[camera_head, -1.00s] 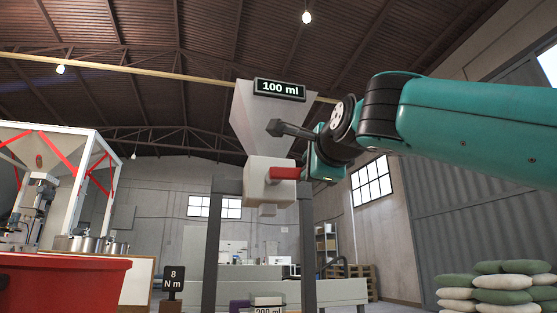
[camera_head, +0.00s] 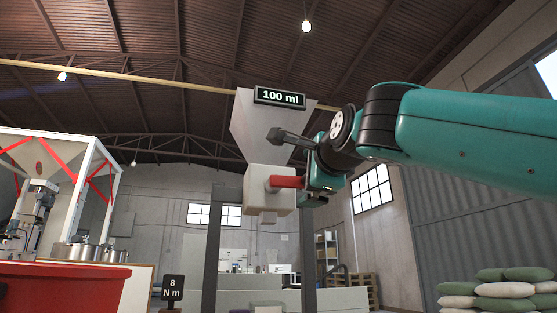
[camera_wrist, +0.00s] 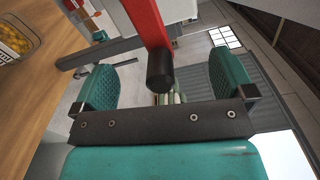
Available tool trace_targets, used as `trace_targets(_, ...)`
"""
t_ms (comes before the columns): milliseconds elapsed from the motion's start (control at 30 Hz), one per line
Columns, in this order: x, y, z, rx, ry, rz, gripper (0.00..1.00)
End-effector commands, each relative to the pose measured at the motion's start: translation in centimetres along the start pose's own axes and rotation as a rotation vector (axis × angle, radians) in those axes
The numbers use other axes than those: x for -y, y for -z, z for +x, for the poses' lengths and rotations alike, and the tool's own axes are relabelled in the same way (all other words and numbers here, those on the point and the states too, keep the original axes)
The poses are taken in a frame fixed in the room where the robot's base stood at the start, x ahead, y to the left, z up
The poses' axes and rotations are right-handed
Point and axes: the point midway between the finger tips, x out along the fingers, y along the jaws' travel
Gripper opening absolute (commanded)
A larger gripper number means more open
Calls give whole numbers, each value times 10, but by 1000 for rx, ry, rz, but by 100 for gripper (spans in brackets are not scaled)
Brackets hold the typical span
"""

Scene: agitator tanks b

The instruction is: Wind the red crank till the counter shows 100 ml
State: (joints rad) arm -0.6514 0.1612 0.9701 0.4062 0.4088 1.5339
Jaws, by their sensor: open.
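The counter (camera_head: 280,97) on the grey hopper (camera_head: 252,135) reads 100 ml. A red crank (camera_head: 287,182) sticks out to the right from the pale box under the hopper. My gripper (camera_head: 322,188) is at the crank's right end in the head view. In the wrist view the red crank arm (camera_wrist: 147,20) comes down from the top and ends in a black handle (camera_wrist: 160,72). The handle lies between my two teal fingers, which stand apart with a gap on each side. My gripper is open. The fingertips are hard to make out in the head view.
Dark posts (camera_head: 212,245) stand below the hopper. A red tub (camera_head: 60,285) is at the lower left, beside a small sign (camera_head: 172,289) reading 8 Nm. Sacks (camera_head: 505,290) are stacked at the lower right. A wooden surface (camera_wrist: 45,85) with a container of yellow things shows in the wrist view.

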Motion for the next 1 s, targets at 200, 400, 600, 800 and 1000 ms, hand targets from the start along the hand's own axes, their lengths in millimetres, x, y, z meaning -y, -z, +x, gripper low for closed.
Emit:
trace_targets(200, 0, 0, -6, 1, 2, 1, 100)
trace_targets(400, -1, 0, -23, 1, 2, 1, 100)
trace_targets(600, -1, 0, -40, 2, 2, 1, 100)
trace_targets(800, -1, 0, -56, 1, 1, 1, 100)
trace_targets(1000, 0, 0, -60, 0, 0, 0, 100)
